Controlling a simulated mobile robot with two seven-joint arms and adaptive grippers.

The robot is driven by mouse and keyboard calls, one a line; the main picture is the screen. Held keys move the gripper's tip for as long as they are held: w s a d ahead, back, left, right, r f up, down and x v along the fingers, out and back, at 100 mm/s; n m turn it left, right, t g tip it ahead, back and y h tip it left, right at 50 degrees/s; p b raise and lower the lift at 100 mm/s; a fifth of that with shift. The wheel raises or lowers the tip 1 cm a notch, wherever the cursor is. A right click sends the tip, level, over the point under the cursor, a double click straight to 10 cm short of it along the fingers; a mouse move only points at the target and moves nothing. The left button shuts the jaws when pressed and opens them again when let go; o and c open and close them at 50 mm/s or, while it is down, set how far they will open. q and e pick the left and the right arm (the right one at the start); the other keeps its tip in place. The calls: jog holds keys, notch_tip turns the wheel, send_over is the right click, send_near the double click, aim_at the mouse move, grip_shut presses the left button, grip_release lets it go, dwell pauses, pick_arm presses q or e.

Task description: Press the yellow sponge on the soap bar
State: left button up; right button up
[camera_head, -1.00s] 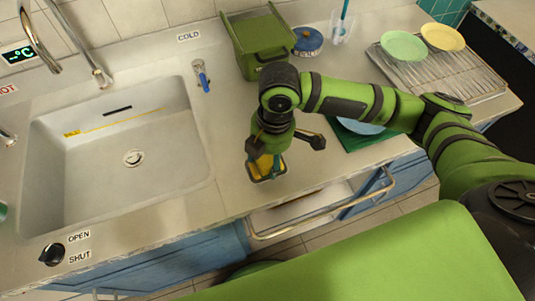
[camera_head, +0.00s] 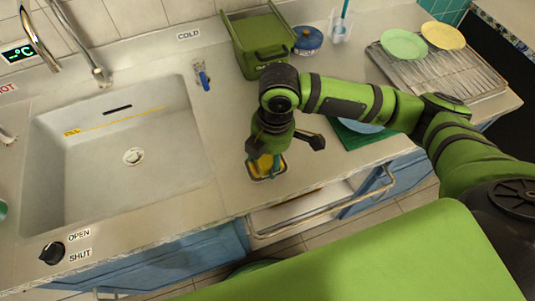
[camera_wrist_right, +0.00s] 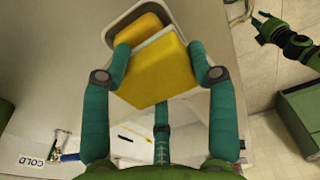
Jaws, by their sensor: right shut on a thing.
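In the head view the right gripper (camera_head: 265,160) points down over the counter and partly hides the sponge. In the right wrist view, a yellow soap bar (camera_wrist_right: 137,28) lies in the dish (camera_wrist_right: 112,34), partly covered by the sponge. I cannot tell whether sponge and soap touch. My left gripper (camera_wrist_right: 262,28) seems to show at the upper right of the wrist view, away from the dish.
The sink (camera_head: 125,190) is to the left and a green bin (camera_head: 262,42) stands behind. A blue container (camera_head: 307,40) and a rack (camera_head: 450,75) with plates are at the back right. A dark green mat (camera_head: 352,137) lies right of the gripper. The counter's front edge is close.

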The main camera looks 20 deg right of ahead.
aim_at(267, 157)
jog(key=shift+s+f+p, duration=0.1)
jog(key=shift+f+p, duration=0.05)
jog(key=shift+p, duration=0.2)
dwell(1.5)
notch_tip(267, 157, up, 7)
jog(key=p, duration=0.9)
jog(key=shift+r, duration=0.2)
jog(key=shift+f, duration=0.1)
dwell(0.5)
jog(key=shift+w+d+r+m+b, duration=0.35)
jog(key=shift+w+d+m+b, duration=0.1)
jog(key=shift+m, duration=0.45)
jog(key=shift+w+d+r+m+t+h+b, duration=0.2)
jog(key=shift+d+r+m+b, duration=0.75)
jog(key=shift+m, duration=1.8)
jog(key=shift+w+d+r+m+t+h+b, duration=0.2)
jog(key=shift+d+r+m+b, duration=0.7)
jog(key=shift+m, duration=1.9)
jog(key=shift+w+d+r+m+t+h+b, duration=0.15)
jog(key=shift+d+r+m+b, duration=0.25)
jog(key=shift+d+r+m, duration=1.65)
